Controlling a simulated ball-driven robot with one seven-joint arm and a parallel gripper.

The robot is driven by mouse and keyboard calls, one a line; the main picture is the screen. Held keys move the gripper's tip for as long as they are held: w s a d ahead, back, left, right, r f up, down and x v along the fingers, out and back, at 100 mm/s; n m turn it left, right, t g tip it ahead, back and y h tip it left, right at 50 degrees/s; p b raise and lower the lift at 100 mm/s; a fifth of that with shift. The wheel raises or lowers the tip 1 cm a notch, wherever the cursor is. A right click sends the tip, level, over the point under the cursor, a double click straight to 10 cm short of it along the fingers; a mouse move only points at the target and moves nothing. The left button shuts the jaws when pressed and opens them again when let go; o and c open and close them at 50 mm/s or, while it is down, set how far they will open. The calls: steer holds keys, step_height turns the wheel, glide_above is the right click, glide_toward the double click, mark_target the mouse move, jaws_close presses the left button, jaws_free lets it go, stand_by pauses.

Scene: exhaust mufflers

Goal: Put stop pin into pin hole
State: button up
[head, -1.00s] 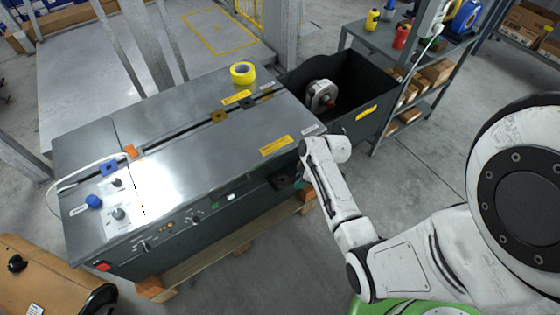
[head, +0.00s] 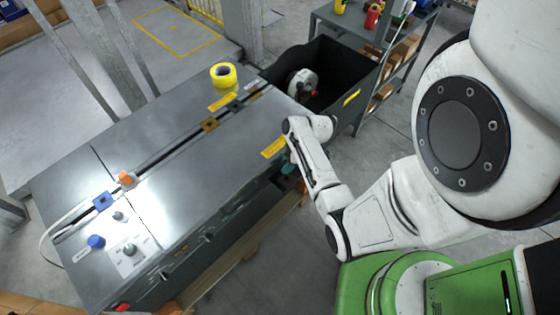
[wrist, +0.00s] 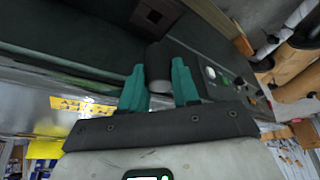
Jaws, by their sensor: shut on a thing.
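The stop pin (wrist: 157,62) is a dark grey cylinder between the teal fingers of my gripper (wrist: 157,76) in the wrist view. My gripper is shut on it, and its far end points at the machine's dark side. A square dark plate with a small opening, which looks like the pin hole (wrist: 153,14), shows just beyond the pin's end, apart from it in the picture. In the head view my gripper (head: 289,169) is at the machine's front side, low near its right end, mostly hidden by my arm. The pin and hole are hidden there.
The grey machine (head: 190,150) has a slotted steel top with a yellow tape roll (head: 223,75). A black bin (head: 340,78) holding a metal part stands at its right end. A shelf rack (head: 395,75) stands behind it. A wooden pallet (head: 235,262) lies below.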

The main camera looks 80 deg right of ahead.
steer(key=shift+f, duration=0.1)
stand_by(0.3)
steer(key=shift+f+b, duration=2.75)
steer(key=shift+f, duration=0.05)
steer(key=shift+f, duration=0.45)
stand_by(0.6)
steer(key=o, duration=1)
steer(key=shift+o, duration=0.2)
steer(key=v, duration=1.1)
steer(key=shift+p, duration=0.4)
steer(key=shift+s+f, duration=0.1)
